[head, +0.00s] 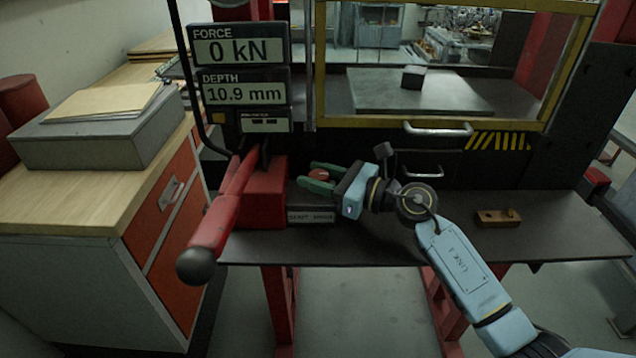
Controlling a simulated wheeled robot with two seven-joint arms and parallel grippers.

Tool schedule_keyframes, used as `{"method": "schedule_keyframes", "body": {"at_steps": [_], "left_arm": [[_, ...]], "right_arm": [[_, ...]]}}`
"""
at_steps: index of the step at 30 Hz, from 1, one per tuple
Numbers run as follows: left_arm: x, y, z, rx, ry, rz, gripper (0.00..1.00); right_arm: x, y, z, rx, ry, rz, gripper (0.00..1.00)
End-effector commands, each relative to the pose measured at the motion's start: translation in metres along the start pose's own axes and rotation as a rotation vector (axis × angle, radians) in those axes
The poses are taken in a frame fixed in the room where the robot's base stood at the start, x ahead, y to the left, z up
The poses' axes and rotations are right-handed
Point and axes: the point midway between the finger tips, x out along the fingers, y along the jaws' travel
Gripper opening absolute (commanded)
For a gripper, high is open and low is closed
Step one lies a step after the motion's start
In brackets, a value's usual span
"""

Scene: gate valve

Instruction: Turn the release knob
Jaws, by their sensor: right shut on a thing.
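The release knob (319,175) is a small red round part at the front of the press, just right of the red block that carries the long lever. My right gripper (307,174) reaches in from the right with its green fingers on either side of the knob, shut on it. The fingers hide part of the knob, so its turn angle cannot be told. My left gripper is not in view.
A long red lever (227,210) with a black ball end slants toward the front left. Displays read 0 kN (238,48) and 10.9 mm (243,91). A wooden block (497,218) lies on the dark shelf (560,232). A wood-topped cabinet (85,205) stands at left.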

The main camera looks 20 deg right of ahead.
Motion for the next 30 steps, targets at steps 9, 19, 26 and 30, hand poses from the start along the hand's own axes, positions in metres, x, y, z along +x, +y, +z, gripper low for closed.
{"method": "schedule_keyframes", "body": {"at_steps": [9,19,26,30], "left_arm": [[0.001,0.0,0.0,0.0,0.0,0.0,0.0],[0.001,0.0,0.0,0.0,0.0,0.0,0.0],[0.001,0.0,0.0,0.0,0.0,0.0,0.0],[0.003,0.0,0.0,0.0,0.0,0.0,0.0]], "right_arm": [[0.0,0.0,0.0,0.0,0.001,0.006,0.15],[0.0,0.0,0.0,0.0,0.001,0.006,0.59],[-0.002,0.0,0.0,0.0,0.001,0.005,0.59],[-0.016,-0.001,-0.002,0.0,0.003,0.004,0.59]]}}
